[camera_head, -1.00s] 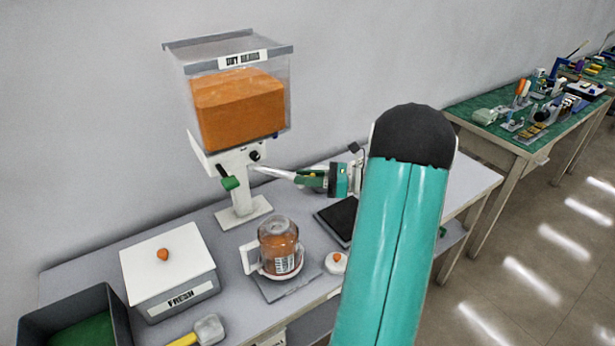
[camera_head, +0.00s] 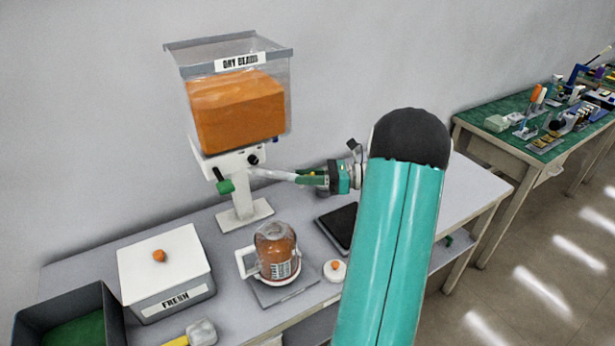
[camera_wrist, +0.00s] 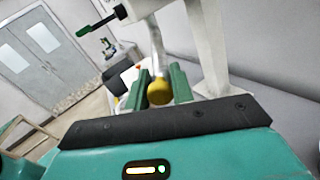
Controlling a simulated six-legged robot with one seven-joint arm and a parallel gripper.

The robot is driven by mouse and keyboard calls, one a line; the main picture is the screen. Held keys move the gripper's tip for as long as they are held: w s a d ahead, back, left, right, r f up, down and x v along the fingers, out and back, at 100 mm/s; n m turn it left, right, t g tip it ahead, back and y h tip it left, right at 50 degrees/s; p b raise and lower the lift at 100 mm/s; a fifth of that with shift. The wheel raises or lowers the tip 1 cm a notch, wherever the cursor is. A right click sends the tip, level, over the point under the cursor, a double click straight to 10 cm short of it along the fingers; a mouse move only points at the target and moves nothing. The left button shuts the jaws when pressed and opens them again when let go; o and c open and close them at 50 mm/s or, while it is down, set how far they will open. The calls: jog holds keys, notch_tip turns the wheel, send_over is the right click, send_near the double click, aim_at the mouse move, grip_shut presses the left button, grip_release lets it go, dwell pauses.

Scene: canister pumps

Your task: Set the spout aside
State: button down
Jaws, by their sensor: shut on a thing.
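The spout (camera_head: 275,174) is a pale, thin tube running from below the hopper of the dispenser (camera_head: 238,105) toward my arm. My gripper (camera_head: 314,179) is at its right end, with green fingers shut on it. In the wrist view the spout (camera_wrist: 156,50) rises from between the fingers of my gripper (camera_wrist: 160,84) toward the white dispenser body, with a rounded yellow end (camera_wrist: 160,93) between the fingers. The spout's far end meets or nearly meets the dispenser outlet; I cannot tell whether they touch.
A jar of orange contents (camera_head: 277,252) stands on a grey plate below the spout. A dark pad (camera_head: 338,226) and a small white lid (camera_head: 335,271) lie to its right. A white-lidded FRESH box (camera_head: 164,262), a dark bin (camera_head: 68,302) and a scoop (camera_head: 200,333) are at left.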

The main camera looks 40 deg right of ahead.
dwell(0.4)
jog(key=c, duration=1.2)
grip_release()
jog(key=shift+w+d, duration=0.1)
jog(key=shift+w, duration=0.05)
jog(key=v, duration=1.4)
